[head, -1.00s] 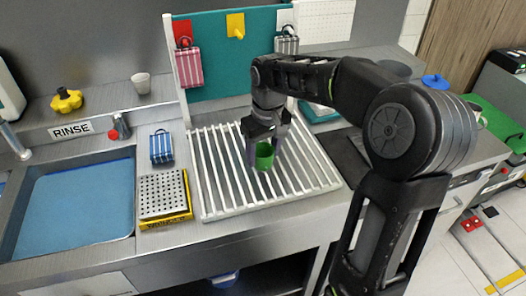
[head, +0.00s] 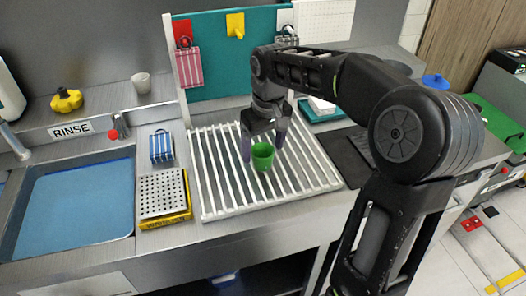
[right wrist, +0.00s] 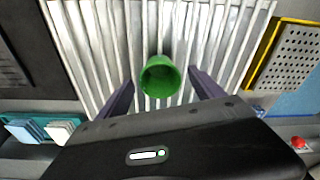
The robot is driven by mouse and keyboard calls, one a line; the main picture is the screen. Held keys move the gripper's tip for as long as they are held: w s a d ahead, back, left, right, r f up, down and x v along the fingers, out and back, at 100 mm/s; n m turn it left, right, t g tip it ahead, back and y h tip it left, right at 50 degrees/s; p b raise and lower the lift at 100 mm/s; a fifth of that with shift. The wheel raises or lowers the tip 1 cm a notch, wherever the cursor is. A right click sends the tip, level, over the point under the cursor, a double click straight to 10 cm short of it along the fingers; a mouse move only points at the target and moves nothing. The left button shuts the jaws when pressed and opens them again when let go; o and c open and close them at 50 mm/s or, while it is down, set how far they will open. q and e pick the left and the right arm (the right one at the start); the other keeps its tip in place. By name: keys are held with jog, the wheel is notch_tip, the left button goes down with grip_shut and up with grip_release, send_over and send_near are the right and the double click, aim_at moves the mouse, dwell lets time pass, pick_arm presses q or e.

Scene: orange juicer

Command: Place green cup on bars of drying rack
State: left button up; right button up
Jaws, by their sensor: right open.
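The green cup (head: 262,157) stands upright on the white bars of the drying rack (head: 222,196). In the right wrist view the green cup (right wrist: 160,78) shows its open mouth, with the rack's bars (right wrist: 205,45) around it. My right gripper (head: 264,152) is open, with one purple finger on each side of the cup. In the right wrist view the fingers of my right gripper (right wrist: 160,92) are apart, with gaps between them and the cup. My left gripper is not in view.
Left of the rack are a perforated metal tray on a yellow base (head: 163,194), a blue striped item (head: 161,148) and the sink (head: 72,212). A teal board (head: 215,62) stands behind the rack. A dark plate (head: 342,158) lies right of it. The rack's front bars are clear.

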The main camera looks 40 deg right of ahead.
aim_at(266, 168)
notch_tip(266, 168, up, 10)
jog(key=s, duration=0.1)
jog(key=shift+s+f, duration=0.1)
jog(key=shift+s, duration=0.05)
dwell(0.9)
